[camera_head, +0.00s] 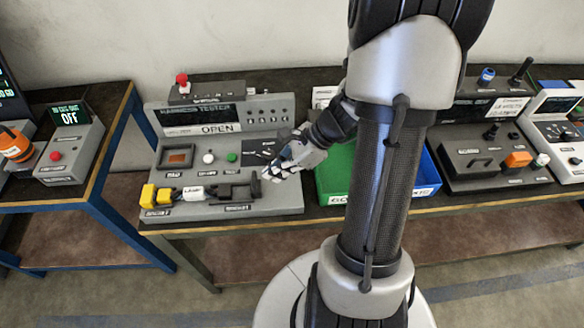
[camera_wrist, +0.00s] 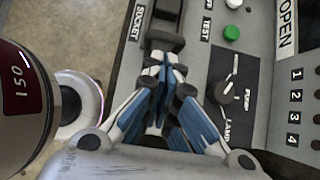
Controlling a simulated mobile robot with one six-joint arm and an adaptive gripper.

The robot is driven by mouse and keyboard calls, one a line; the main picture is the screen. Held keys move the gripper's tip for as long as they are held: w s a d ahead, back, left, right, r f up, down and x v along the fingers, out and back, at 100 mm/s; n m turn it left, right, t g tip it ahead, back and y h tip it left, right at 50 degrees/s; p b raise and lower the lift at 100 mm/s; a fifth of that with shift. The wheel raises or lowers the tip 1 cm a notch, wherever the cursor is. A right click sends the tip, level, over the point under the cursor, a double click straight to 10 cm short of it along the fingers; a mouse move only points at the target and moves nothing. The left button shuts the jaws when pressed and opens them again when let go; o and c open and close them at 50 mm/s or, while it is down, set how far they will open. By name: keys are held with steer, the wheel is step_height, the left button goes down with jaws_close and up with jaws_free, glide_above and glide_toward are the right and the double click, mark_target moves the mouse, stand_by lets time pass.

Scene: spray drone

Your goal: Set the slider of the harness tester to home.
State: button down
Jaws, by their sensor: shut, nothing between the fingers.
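The harness tester (camera_head: 285,113) is a grey console with a sign reading OPEN, at centre left in the head view. Along its front lie yellow blocks (camera_head: 148,196), a white-labelled piece (camera_head: 193,193) and a black socket assembly (camera_head: 238,190) with an upright black piece (camera_head: 255,184) at its right end. I cannot tell for sure which part is the slider. My gripper (camera_head: 272,174) is shut and empty, just right of that black piece. In the wrist view my fingertips (camera_wrist: 165,66) are beside the black assembly (camera_wrist: 163,38); contact is unclear.
A selector knob (camera_wrist: 222,92) marked PUMP and LAMP and a green button (camera_wrist: 232,33) are close to my fingers. A red button box (camera_head: 183,86) stands behind the tester. Green (camera_head: 333,172) and blue (camera_head: 428,178) trays lie to the right, partly behind my arm.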

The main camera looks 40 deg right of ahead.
mark_target(255, 185)
steer(key=shift+w+a+f, duration=0.1)
steer(key=shift+w+a, duration=0.3)
steer(key=shift+a, duration=0.15)
steer(key=w+a, duration=0.2)
steer(key=a, duration=0.1)
steer(key=w+a, duration=0.1)
steer(key=a, duration=0.1)
steer(key=shift+w+a, duration=0.25)
steer(key=shift+w, duration=0.1)
steer(key=shift+d, duration=0.1)
